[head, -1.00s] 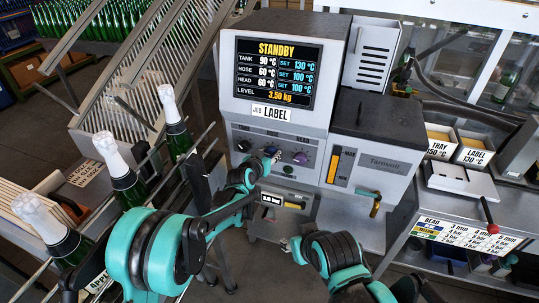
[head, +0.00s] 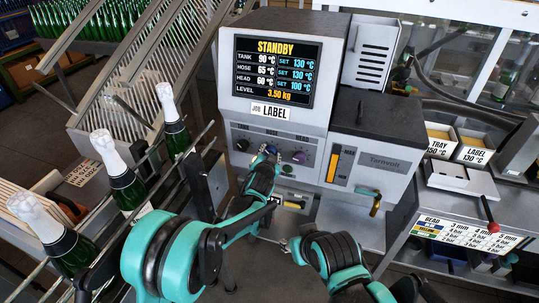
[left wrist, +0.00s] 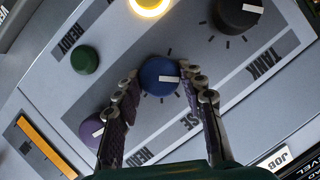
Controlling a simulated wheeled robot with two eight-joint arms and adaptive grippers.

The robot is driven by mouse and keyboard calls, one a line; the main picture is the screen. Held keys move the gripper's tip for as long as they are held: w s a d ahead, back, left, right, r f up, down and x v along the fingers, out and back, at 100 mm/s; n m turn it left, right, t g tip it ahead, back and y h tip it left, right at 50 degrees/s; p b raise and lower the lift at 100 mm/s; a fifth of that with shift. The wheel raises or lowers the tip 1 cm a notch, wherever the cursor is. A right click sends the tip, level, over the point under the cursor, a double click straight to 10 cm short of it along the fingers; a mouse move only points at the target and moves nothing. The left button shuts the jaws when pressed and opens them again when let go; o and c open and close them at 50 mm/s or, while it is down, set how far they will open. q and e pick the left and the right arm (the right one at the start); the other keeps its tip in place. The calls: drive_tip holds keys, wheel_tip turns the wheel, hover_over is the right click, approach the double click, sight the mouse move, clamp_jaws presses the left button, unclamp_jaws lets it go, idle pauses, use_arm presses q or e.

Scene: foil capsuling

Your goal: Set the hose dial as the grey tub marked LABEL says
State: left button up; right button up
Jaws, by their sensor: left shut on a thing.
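The blue hose dial (left wrist: 157,86) sits on the grey panel of the glue machine (head: 285,60), its white pointer line facing right in the left wrist view. My left gripper (left wrist: 160,75) is shut on it, one finger on each side; in the head view my left gripper (head: 268,152) largely hides the dial. The screen (head: 276,73) reads STANDBY, with hose 65 °C, set 130 °C. The grey tub marked LABEL (head: 473,154) stands at the right and reads 130 °C. My right gripper (head: 289,246) is low in front of the machine; its jaw opening is unclear.
The black tank dial (left wrist: 238,14) and purple head dial (left wrist: 92,129) flank the blue one. A TRAY tub (head: 439,142) stands beside the LABEL tub. Foil-topped bottles (head: 128,185) stand on the conveyor at the left.

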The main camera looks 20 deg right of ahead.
use_arm(q)
drive_tip(key=shift+m, duration=0.4)
drive_tip(key=o, duration=1.2)
drive_tip(key=shift+c, duration=0.2)
drive_tip(key=shift+s, duration=0.15)
drive_tip(key=v, duration=1.1)
drive_tip(key=shift+s, duration=0.45)
